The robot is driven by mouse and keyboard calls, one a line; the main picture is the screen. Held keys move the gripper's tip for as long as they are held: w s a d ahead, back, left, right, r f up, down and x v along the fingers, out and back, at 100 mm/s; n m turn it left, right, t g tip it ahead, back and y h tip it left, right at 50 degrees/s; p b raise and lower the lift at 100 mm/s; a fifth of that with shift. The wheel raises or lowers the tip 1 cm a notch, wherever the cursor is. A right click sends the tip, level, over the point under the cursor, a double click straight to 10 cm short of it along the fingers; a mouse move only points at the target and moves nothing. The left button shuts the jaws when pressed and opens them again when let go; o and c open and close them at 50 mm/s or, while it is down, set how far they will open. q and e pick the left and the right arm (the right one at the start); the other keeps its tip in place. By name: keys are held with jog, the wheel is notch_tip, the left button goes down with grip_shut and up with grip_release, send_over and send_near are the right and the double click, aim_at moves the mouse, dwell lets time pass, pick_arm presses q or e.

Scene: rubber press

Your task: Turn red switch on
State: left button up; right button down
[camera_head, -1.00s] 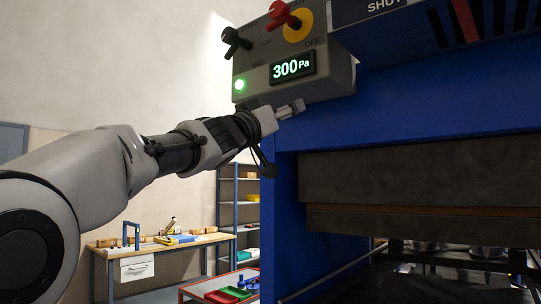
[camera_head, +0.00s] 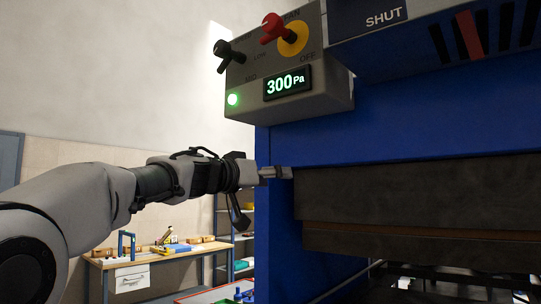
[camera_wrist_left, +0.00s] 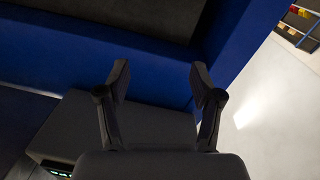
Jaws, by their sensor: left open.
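The red switch (camera_head: 279,27) sits on a yellow round base (camera_head: 293,40) on the grey control box (camera_head: 318,103), at the top of the head view. A black switch (camera_head: 227,54) is to its left. The box display (camera_head: 287,84) reads 300 Pa and a green light (camera_head: 233,99) glows. My left gripper (camera_head: 283,172) is below the box, beside the blue press front, apart from the switch. In the left wrist view its two fingers (camera_wrist_left: 158,82) are spread with nothing between them. The red switch is not visible in the wrist view. My right gripper is not in view.
The blue press (camera_head: 400,130) fills the right side, with a dark metal platen (camera_head: 420,200) below. A workbench (camera_head: 150,262) with tools stands at the back left, near a shelf. The space left of the control box is clear.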

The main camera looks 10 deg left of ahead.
aim_at(269, 22)
pick_arm(q)
jog(key=s+d+r+m+t+h+b, duration=0.1)
jog(key=s+r+m+t+h+b, duration=0.45)
jog(key=s+r, duration=1.6)
jog(key=w+r+p, duration=0.1)
jog(key=p, duration=0.1)
jog(key=w+r+n+t+y+p, duration=0.1)
jog(key=w+r+p, duration=0.1)
jog(key=w+d+r+n+t+y+p, duration=0.1)
jog(key=w+p, duration=0.1)
jog(key=shift+r+n+t, duration=0.25)
jog(key=shift+r, duration=0.1)
jog(key=p+x, duration=0.3)
jog(key=p, duration=0.3)
jog(key=shift+s+d+r, duration=0.1)
jog(key=shift+s, duration=0.15)
jog(key=shift+w+p, duration=0.25)
jog(key=shift+p, duration=0.2)
jog(key=shift+w, duration=0.2)
jog(key=shift+f, duration=0.25)
